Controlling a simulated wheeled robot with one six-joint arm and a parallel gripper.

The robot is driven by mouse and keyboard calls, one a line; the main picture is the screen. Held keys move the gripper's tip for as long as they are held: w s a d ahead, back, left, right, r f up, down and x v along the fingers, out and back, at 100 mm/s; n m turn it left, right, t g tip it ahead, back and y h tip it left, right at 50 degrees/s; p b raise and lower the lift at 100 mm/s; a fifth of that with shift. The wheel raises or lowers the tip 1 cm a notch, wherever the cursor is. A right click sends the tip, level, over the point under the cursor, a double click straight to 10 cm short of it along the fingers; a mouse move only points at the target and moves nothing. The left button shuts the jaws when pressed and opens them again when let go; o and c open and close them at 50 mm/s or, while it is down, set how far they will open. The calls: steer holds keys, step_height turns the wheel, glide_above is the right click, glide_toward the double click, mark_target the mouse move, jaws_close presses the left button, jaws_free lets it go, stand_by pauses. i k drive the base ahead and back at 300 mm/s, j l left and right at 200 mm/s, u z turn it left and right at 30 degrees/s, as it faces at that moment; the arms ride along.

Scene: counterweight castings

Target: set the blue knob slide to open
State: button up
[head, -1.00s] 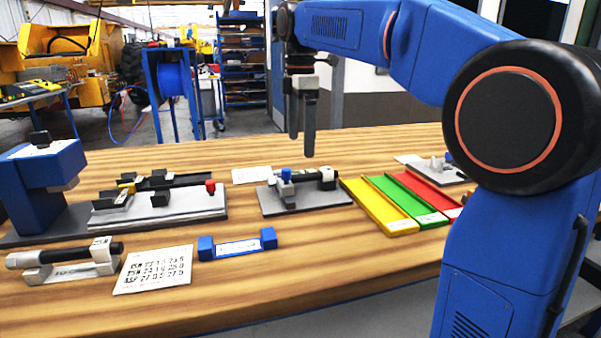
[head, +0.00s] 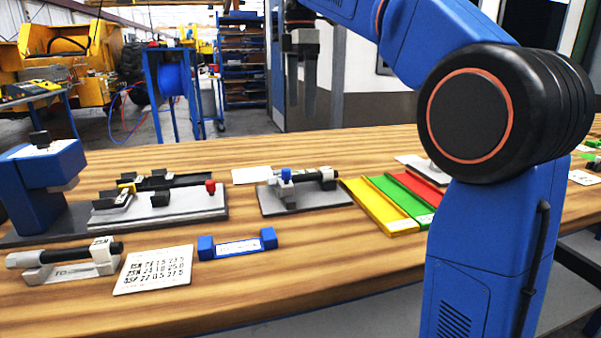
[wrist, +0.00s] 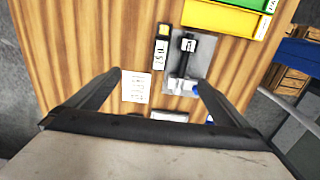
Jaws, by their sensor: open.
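The blue knob (head: 286,174) stands on a pale grey block at the left end of a small fixture (head: 328,199) with a grey base plate.
Yellow (head: 380,208), green (head: 408,203) and red (head: 420,190) trays lie right of the fixture. A long fixture with a red knob (head: 210,186) stands left. A blue-ended block (head: 237,246) and number card (head: 153,270) lie in front. A white card (head: 252,174) lies behind.

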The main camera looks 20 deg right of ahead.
mark_target(287, 188)
steer(key=k, duration=1)
